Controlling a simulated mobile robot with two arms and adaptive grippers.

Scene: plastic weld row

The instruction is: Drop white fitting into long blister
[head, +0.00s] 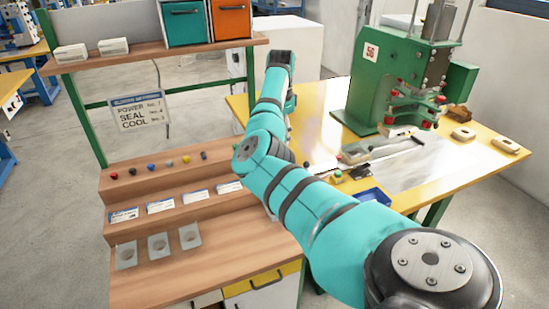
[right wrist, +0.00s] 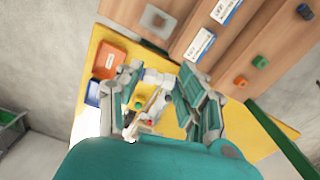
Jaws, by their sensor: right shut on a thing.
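My right gripper (right wrist: 158,90) shows in the right wrist view with its two fingers shut on a small white fitting (right wrist: 156,77). It is held above the yellow table, and the fingers cover part of it. In the head view my right arm reaches up and forward, and its gripper is hidden behind the arm. A long pale strip (head: 398,153) lies on the table in front of the green press; I cannot tell whether it is the long blister. My left gripper is in neither view.
A green press (head: 386,80) stands on the yellow table (head: 490,178). A blue tray (head: 374,195) is near the front edge. A stepped wooden rack (head: 215,262) at left holds coloured knobs, labelled cards and grey plates with round holes (head: 158,246). Tan blocks (head: 504,144) lie at right.

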